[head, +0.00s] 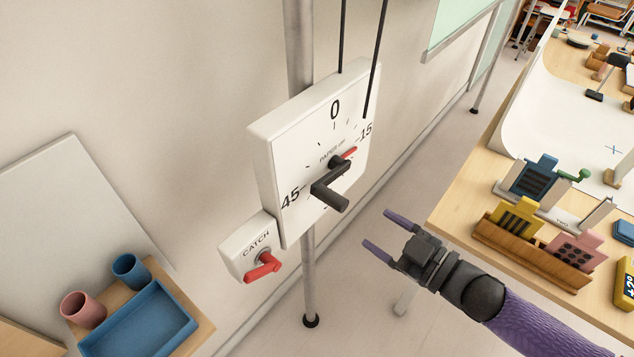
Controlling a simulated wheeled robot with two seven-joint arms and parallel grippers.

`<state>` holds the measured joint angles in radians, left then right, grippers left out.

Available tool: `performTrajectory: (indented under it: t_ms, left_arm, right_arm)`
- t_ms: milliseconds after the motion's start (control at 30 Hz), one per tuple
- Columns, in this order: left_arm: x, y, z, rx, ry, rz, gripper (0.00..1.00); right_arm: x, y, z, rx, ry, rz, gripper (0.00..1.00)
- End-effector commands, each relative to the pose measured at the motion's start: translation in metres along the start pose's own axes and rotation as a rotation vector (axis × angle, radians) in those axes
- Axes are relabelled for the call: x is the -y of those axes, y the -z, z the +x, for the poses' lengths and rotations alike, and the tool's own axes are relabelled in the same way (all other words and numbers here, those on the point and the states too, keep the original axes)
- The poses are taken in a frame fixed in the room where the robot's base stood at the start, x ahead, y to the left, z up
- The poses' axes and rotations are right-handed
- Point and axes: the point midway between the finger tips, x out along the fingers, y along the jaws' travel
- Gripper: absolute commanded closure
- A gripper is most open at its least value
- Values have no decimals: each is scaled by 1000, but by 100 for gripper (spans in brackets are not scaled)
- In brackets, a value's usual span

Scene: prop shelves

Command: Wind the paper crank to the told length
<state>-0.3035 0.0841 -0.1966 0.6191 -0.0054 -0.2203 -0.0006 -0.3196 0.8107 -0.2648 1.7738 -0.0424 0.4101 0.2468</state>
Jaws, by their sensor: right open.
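The paper crank is a white box (282,160) on a grey upright pole, with a dial marked 0, 15 and 45 on its face. Its black crank handle (331,196) reaches toward the lower right from the hub. A red pointer (349,152) points toward the 15 mark. A smaller box (238,243) marked CATCH has a red lever (263,267). My right gripper (384,230), with purple fingers, is open and empty. It is to the right of and below the crank handle, apart from it. My left gripper is not in view.
At lower left, a blue tray (90,345), a pink cup (82,309) and a blue cup (130,270) stand on a wooden surface. At right, a wooden table (457,219) holds a card rack (530,254) and other props. Two black cords hang above the dial.

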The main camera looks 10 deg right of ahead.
Motion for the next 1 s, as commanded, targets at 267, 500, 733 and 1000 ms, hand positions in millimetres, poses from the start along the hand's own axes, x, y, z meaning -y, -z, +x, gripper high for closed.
performTrajectory:
  t_ms: [267, 500, 733, 1000]
  left_arm:
    - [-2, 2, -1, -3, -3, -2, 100]
    - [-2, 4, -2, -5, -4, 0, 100]
    - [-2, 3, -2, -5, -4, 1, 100]
    - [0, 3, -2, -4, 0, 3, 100]
  right_arm:
    - [2, 24, 39, -62, 30, -11, 27]
    - [3, 25, 87, -55, 31, -10, 27]
    - [4, 26, 101, -53, 32, -9, 27]
    - [4, 26, 101, -52, 32, -9, 42]
